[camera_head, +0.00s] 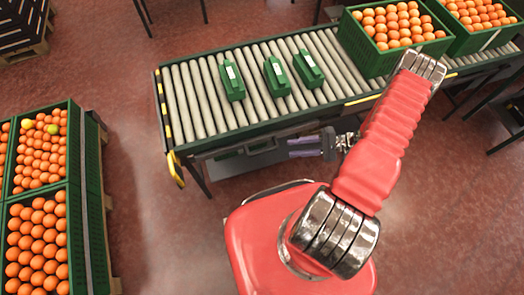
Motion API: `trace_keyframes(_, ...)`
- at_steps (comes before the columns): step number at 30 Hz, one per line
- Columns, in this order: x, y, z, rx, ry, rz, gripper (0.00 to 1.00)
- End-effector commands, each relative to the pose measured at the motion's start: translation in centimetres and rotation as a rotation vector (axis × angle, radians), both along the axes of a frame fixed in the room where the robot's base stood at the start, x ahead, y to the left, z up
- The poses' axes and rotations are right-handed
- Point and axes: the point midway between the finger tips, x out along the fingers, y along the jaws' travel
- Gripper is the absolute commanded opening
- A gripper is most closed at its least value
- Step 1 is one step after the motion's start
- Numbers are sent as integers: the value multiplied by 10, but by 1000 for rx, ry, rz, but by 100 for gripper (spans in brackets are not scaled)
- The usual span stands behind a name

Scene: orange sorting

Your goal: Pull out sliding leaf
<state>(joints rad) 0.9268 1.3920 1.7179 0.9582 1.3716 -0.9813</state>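My gripper (292,147), with purple fingers, is at the front side of the roller conveyor (205,105), below its top, and points left. Its two fingers are small and partly in the conveyor's shadow; I cannot tell whether they are apart or closed on something. A grey flat panel (240,163), which may be the sliding leaf, shows under the conveyor's front edge, left of the fingers. Its far part is hidden under the conveyor. I cannot tell whether the fingers touch it.
Three small green boxes (277,76) stand on the rollers. Green crates of oranges (397,62) stand at the conveyor's right end. More orange crates (75,180) stand at the left on a pallet. The red floor (150,215) between them and my base is clear.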

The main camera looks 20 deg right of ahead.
Motion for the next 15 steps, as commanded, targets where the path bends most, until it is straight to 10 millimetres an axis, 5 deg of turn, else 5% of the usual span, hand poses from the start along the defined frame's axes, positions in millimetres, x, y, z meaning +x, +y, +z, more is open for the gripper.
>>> trace_keyframes(15, 21, 66, -15, 2, 3, 5, 32)
